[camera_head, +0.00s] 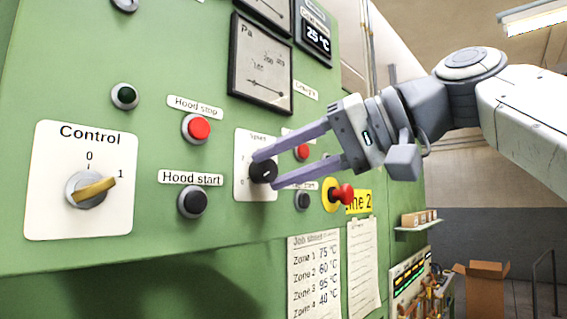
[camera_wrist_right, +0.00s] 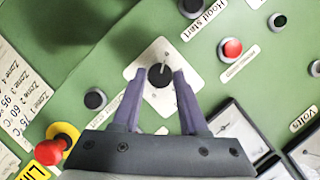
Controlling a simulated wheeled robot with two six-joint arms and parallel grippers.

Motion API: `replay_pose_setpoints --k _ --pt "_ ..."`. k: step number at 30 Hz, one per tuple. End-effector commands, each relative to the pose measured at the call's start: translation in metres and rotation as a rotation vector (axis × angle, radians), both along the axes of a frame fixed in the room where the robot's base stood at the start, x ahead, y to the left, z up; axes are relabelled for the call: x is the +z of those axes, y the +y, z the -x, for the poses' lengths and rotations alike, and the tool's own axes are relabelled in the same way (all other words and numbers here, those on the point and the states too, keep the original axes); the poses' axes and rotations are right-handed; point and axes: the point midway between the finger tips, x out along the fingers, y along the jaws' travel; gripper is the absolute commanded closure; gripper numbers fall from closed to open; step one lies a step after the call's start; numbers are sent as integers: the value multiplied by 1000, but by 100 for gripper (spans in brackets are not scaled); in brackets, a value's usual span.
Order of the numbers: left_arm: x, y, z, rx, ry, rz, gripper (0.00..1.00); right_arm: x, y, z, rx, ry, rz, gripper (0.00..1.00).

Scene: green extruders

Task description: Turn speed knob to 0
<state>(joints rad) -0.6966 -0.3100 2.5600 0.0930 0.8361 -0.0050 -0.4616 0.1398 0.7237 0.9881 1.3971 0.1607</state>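The speed knob (camera_head: 263,171) is a round black dial on a white plate (camera_head: 242,188) of the green panel. The plate's label and scale are partly hidden by my right gripper in the head view. In the right wrist view the knob (camera_wrist_right: 160,76) has a light pointer line toward the top of the picture; I cannot read which number it marks. My right gripper (camera_head: 264,171) has its two purple fingers spread, with tips on either side of the knob. The wrist view shows small gaps between the fingers (camera_wrist_right: 158,75) and the knob. My left gripper is not in view.
Close to the plate are the red hood stop button (camera_head: 200,128), the black hood start button (camera_head: 194,202), another red button (camera_head: 302,152), a black button (camera_head: 303,200) and a red emergency knob (camera_head: 341,194). A yellow control switch (camera_head: 93,189) sits left. Gauges are above.

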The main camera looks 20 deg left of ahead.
Motion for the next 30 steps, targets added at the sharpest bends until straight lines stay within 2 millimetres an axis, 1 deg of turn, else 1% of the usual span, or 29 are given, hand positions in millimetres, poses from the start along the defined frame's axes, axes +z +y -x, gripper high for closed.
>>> replay_pose_setpoints --k 1,2,11,14,17,24,27,30 --pt "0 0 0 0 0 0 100 -2 0 0 1 3 4 37" --pt "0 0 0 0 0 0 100 -2 0 0 1 3 2 30" --pt "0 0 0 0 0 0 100 0 -1 -1 -2 0 -1 30" --pt "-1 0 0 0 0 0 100 2 -6 -1 -5 -1 -2 30" --pt "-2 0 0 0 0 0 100 6 -20 -1 -8 -2 -4 30" --pt "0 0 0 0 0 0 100 21 -66 2 -10 -1 -1 30" --pt "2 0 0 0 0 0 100 26 -81 4 -7 0 -1 30" --pt "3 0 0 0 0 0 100 29 -92 5 -5 1 -1 30"
